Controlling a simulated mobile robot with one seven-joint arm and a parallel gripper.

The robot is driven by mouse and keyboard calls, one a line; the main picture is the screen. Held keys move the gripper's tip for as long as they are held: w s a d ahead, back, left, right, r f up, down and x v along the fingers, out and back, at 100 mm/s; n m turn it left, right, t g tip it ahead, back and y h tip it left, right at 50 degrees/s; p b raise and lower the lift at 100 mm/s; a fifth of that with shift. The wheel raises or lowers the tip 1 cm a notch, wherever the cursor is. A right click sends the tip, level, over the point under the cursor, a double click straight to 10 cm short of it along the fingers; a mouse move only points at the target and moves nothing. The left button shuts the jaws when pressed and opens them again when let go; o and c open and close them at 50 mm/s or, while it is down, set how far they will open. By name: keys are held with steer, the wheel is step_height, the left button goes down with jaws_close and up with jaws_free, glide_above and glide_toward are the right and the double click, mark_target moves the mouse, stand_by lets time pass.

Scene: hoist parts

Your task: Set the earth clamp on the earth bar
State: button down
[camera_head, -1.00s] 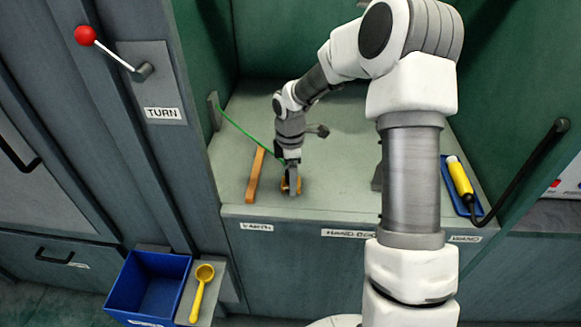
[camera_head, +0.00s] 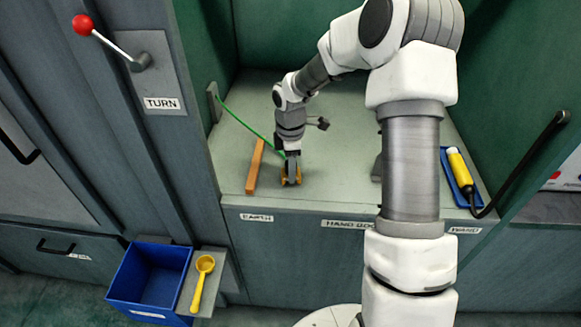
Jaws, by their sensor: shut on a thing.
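The earth bar (camera_head: 254,168) is an orange-brown bar lying on the grey shelf, above the "EARTH" label. My gripper (camera_head: 291,181) points down just right of the bar, near the shelf's front edge. A green cable (camera_head: 243,122) runs from a bracket on the left wall down to the clamp. The clamp is apart from the bar. I cannot tell whether the clamp touches the shelf.
A yellow wand (camera_head: 459,171) with a black cable lies in a blue holder at the right. A blue bin (camera_head: 150,278) and a yellow scoop (camera_head: 203,280) are at lower left. A red-knobbed lever (camera_head: 83,25) is on the "TURN" panel.

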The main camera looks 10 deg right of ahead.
steer(key=shift+r+p, duration=2.15)
steer(key=shift+r, duration=0.45)
steer(key=shift+a, duration=0.15)
